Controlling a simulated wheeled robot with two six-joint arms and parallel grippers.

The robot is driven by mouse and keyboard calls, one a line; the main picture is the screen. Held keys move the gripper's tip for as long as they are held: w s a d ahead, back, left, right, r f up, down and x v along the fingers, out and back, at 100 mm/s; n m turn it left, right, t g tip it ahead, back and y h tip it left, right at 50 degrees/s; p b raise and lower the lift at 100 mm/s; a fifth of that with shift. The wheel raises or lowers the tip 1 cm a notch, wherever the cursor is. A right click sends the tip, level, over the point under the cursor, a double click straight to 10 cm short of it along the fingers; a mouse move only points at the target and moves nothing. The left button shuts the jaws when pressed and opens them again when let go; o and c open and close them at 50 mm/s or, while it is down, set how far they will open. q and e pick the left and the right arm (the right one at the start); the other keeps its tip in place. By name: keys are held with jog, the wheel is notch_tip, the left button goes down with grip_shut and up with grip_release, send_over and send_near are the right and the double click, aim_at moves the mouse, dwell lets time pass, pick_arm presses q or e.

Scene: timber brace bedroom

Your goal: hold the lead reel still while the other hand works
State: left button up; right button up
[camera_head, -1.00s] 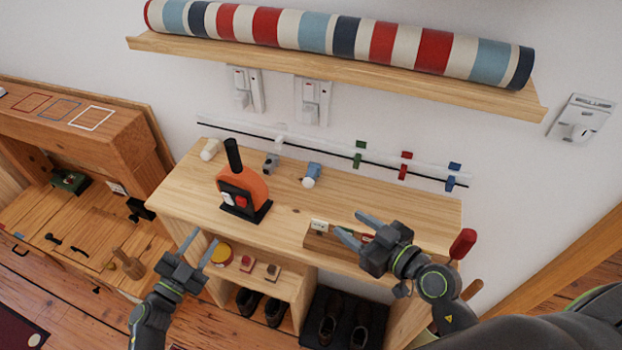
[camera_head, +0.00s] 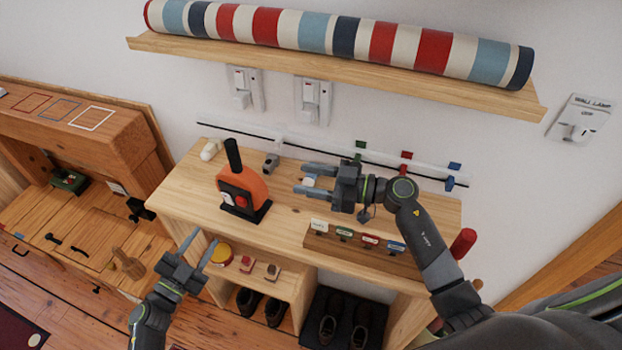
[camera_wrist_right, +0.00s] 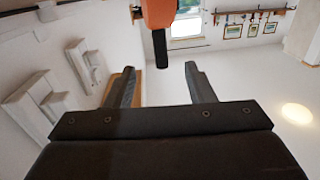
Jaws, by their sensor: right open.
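The lead reel (camera_head: 243,190), orange with a black upright handle and a red switch on its dark front, stands upright on the wooden bench. My right gripper (camera_head: 302,178) is open and empty, to the right of the reel and apart from it, its fingers pointing towards it. In the right wrist view the reel's orange body (camera_wrist_right: 158,12) and black handle (camera_wrist_right: 160,48) show at the top, beyond the open fingers (camera_wrist_right: 160,80). My left gripper (camera_head: 200,245) is open and empty, in front of the bench's left part, below the reel and not touching it.
The bench (camera_head: 180,195) also holds a grey plug (camera_head: 271,162), a white cylinder (camera_head: 210,149) and a rack of labelled tags (camera_head: 360,250). A shelf with a striped roll (camera_head: 340,35) hangs above. Wall sockets (camera_head: 313,100) are behind.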

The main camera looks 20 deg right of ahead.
aim_at(242, 170)
jog(key=x, duration=1.7)
jog(key=shift+w+a+f, duration=0.1)
jog(key=shift+w+a, duration=0.05)
jog(key=shift+f, duration=0.1)
grip_shut()
pick_arm(q)
jog(key=shift+r+m, duration=0.15)
jog(key=shift+m, duration=0.15)
jog(key=c, duration=0.5)
jog(key=shift+s+a+r+m+g, duration=0.15)
jog(key=shift+s+r+m+g, duration=0.15)
jog(key=shift+m, duration=0.2)
jog(key=shift+c, duration=1.1)
jog(key=s+a+r+m, duration=0.1)
jog(key=m, duration=0.2)
jog(key=s+a+r+m+g+y, duration=0.1)
jog(key=r+m, duration=0.1)
jog(key=s+a+r+m+g, duration=0.1)
jog(key=m, duration=0.2)
jog(key=shift+a+r+m+y, duration=0.1)
jog(key=shift+r+m+y, duration=0.1)
jog(key=shift+m+y, duration=0.15)
grip_shut()
pick_arm(e)
jog(key=shift+f, duration=0.15)
pick_arm(q)
jog(key=shift+s+a+r+m+y, duration=0.15)
jog(key=shift+a+r+m+y, duration=0.2)
jog(key=shift+m, duration=0.1)
